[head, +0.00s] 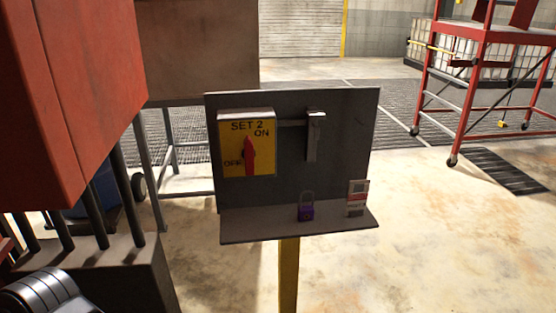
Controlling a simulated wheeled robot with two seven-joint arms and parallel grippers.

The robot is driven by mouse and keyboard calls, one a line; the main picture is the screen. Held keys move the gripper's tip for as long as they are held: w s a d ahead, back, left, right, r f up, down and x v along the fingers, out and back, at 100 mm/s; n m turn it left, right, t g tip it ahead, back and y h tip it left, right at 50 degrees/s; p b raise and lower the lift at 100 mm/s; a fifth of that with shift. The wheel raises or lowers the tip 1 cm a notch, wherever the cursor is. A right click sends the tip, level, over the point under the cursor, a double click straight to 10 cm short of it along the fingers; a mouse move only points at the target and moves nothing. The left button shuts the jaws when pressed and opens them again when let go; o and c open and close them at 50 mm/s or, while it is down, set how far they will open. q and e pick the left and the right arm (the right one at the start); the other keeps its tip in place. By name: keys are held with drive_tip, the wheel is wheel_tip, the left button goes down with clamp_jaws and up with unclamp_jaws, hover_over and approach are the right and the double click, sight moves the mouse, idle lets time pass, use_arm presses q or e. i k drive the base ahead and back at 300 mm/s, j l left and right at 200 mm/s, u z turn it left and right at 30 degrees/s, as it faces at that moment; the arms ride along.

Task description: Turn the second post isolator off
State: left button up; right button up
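The isolator (230,142) is a yellow-faced box on a dark grey panel, marked SET 2, with ON at upper right and OFF at lower left. Its red handle (249,157) stands about upright, its tip toward the top near ON. A grey metal bar with a hanging flap (314,137) is to its right on the panel. A purple padlock (306,211) and a grey and red tag (357,198) stand on the shelf below.
The panel (340,150) and its shelf (260,228) stand on a yellow post (289,275). A large red cabinet (85,80) fills the left side. A red wheeled frame (480,60) stands at back right. The floor (440,250) right of the post is clear.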

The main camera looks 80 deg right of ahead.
sight(248, 152)
drive_tip(key=z, duration=2.75)
